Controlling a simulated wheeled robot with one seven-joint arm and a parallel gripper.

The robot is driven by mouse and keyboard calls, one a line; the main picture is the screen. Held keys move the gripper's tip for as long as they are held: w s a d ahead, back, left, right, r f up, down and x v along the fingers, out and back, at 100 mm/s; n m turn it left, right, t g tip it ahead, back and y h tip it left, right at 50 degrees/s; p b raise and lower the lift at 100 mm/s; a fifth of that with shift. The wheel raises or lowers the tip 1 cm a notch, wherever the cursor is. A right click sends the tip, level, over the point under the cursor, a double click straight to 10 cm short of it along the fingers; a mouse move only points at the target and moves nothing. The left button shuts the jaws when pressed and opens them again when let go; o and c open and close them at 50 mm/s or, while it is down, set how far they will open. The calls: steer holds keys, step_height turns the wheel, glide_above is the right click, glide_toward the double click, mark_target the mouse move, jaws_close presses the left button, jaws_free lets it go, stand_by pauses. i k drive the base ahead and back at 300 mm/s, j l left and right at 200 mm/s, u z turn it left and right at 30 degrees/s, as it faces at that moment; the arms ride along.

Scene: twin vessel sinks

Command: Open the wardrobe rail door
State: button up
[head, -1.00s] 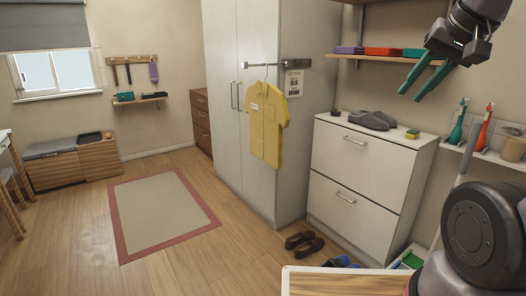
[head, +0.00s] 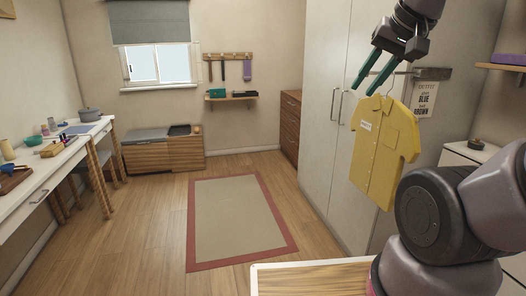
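The tall white wardrobe (head: 322,120) stands right of centre in the head view. Its two doors look shut, with two vertical bar handles side by side, the left one (head: 334,103) and the right one (head: 341,108). A metal rail (head: 436,73) sticks out at the wardrobe's right side, and a yellow shirt (head: 382,150) hangs from it on a hanger. My gripper (head: 370,88) has two green fingers, spread apart with nothing seen between them. It shows in front of the right door, just above the shirt; its distance from the door and hanger is unclear.
A wooden-topped surface with a pale edge (head: 258,284) is at the bottom. A red-bordered rug (head: 237,215) lies on open floor left of the wardrobe. A brown drawer chest (head: 291,125) stands beyond it. A white desk (head: 40,178) lines the left wall.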

mark_target(328, 22)
steer(key=i+j+z, duration=0.1)
steer(key=i, duration=1.8)
steer(key=i+j+z, duration=0.15)
steer(key=i+z, duration=0.2)
steer(key=i+j+z, duration=0.35)
steer(key=i, duration=0.15)
steer(key=i+j+z, duration=0.35)
steer(key=i+l, duration=0.05)
steer(key=l, duration=0.05)
